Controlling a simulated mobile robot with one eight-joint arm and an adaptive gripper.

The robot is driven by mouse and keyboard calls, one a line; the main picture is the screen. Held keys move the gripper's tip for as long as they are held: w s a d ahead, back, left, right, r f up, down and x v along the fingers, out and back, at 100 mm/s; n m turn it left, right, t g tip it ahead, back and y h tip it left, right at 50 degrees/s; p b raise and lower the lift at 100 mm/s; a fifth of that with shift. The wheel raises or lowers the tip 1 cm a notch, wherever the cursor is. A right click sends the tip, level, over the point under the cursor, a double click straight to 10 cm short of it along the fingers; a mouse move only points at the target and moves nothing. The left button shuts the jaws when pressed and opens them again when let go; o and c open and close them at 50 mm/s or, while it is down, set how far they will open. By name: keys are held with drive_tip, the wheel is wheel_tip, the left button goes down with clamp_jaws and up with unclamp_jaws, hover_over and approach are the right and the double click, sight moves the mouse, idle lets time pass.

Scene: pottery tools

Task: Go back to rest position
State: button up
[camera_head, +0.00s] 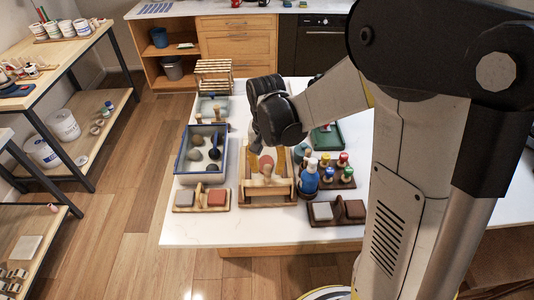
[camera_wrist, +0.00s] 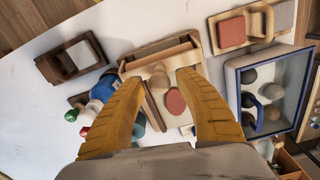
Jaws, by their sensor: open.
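My gripper (camera_wrist: 160,78) shows in the wrist view with its two yellow fingers spread apart and nothing held between them. Below it is a wooden tray (camera_wrist: 187,42) holding a light wooden knobbed piece (camera_wrist: 159,79) and a reddish oval piece (camera_wrist: 175,102). In the head view my arm reaches over the white table, and the dark wrist end hangs above the back of the wooden tray (camera_head: 268,205). The fingers are mostly hidden there. I cannot tell the exact height above the tray.
A blue-rimmed tray (camera_head: 179,160) stands left of the wooden tray. A blue bottle (camera_head: 309,180) and a rack of coloured-top bottles (camera_head: 343,180) stand right. Block holders (camera_head: 216,207) (camera_head: 323,213) sit in front. A wooden rack (camera_head: 214,72) is at the back. Shelves (camera_head: 85,150) line the left.

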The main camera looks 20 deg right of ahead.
wheel_tip(320, 180, up, 9)
drive_tip(key=shift+f, duration=0.1)
drive_tip(key=s+f+n+t+b, duration=0.2)
drive_tip(key=s+f+t+b, duration=0.1)
drive_tip(key=s+b, duration=0.3)
drive_tip(key=s+f+n+t+b, duration=0.3)
drive_tip(key=s+t+b, duration=0.1)
drive_tip(key=s, duration=0.3)
drive_tip(key=shift+f+b, duration=0.35)
drive_tip(key=shift+b, duration=0.55)
